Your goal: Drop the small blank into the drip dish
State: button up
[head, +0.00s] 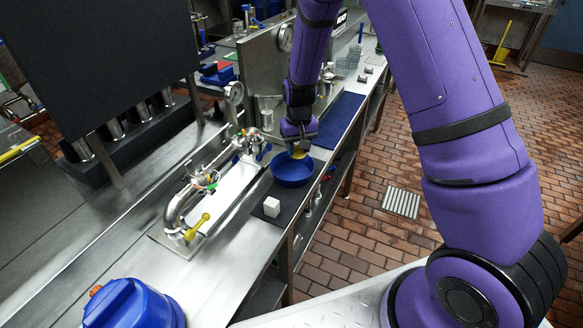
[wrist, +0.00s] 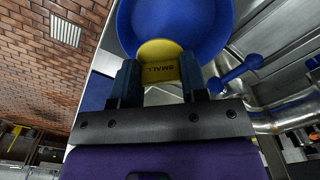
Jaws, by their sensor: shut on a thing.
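The small blank (wrist: 160,66) is a yellow piece with a rounded edge and the word SMALL on it. My gripper (wrist: 159,80) is shut on it, one finger on each side. The drip dish (head: 291,174) is a round blue bowl on the bench. In the head view my gripper (head: 298,152) is at the dish's far side, with the yellow blank low at its tip, over the dish. In the wrist view the dish (wrist: 205,22) lies behind the blank. I cannot tell whether the blank touches the dish.
A white cube (head: 271,206) sits on a dark mat just in front of the dish. A steel pipe assembly with a yellow-handled valve (head: 197,227) stands to the left. A blue mat (head: 340,119) lies behind. A blue container (head: 131,305) stands at the front left.

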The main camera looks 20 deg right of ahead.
aim_at(298, 153)
jog(key=shift+f, duration=1.95)
jog(key=o, duration=1)
notch_tip(298, 153, up, 10)
jog(key=shift+f, duration=0.1)
jog(key=shift+r, duration=0.5)
